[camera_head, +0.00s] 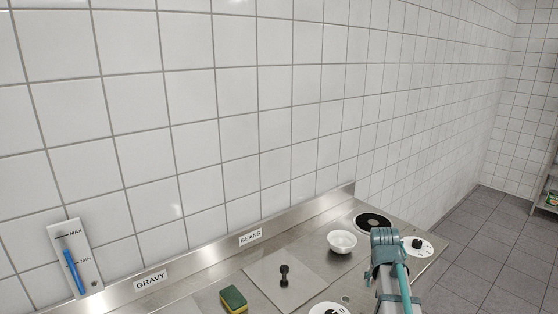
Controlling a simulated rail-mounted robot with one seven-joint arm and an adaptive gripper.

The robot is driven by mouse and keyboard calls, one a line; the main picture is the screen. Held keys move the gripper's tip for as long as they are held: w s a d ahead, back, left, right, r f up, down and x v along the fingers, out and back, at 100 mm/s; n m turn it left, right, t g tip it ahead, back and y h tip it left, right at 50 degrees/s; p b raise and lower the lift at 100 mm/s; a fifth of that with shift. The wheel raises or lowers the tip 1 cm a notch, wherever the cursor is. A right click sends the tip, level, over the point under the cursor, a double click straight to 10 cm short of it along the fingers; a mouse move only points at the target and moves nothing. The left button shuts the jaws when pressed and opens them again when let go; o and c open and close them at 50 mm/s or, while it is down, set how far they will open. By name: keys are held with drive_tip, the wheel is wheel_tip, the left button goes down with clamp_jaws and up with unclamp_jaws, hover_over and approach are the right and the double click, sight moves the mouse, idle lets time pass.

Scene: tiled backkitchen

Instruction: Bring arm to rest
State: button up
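Part of my arm (389,262), grey with a teal ribbed joint and a teal cable, rises at the lower right of the head view. It stands in front of the right part of the steel counter (312,256). My gripper's fingers do not show in this view, so I cannot see whether they hold anything.
On the counter are a green and yellow sponge (233,299), a lid with a black knob (284,276), a white bowl (342,241), a black round plate (373,223) and a white dial (417,245). A tiled wall (250,110) stands behind, with open floor (495,240) at right.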

drive_tip(key=d+f+m+t+h, duration=0.25)
drive_tip(key=d+f+m, duration=0.2)
drive_tip(key=d, duration=1.05)
wheel_tip(320, 180, down, 8)
drive_tip(key=s+d+g+b, duration=0.1)
drive_tip(key=s+d, duration=0.1)
drive_tip(key=s, duration=0.1)
drive_tip(key=s+a+f+n+g+y, duration=0.2)
drive_tip(key=s+a+f, duration=0.6)
drive_tip(key=a+f, duration=0.3)
drive_tip(key=s+a+f+n+g+y, duration=0.1)
drive_tip(key=s+a+f+n+g, duration=0.2)
drive_tip(key=s+a+f, duration=0.7)
drive_tip(key=s+a+f+n+g, duration=0.1)
drive_tip(key=s+a+f+g, duration=0.1)
drive_tip(key=s, duration=0.6)
drive_tip(key=s+a+f+n+g+y, duration=0.1)
drive_tip(key=s+a+f+g, duration=0.1)
drive_tip(key=s+a+f, duration=0.3)
drive_tip(key=s+a+f+n+g+y, duration=0.1)
drive_tip(key=s+a+f, duration=0.3)
drive_tip(key=s, duration=0.7)
drive_tip(key=shift+a+f+g, duration=0.15)
drive_tip(key=shift+a+g, duration=0.25)
drive_tip(key=shift+g, duration=0.25)
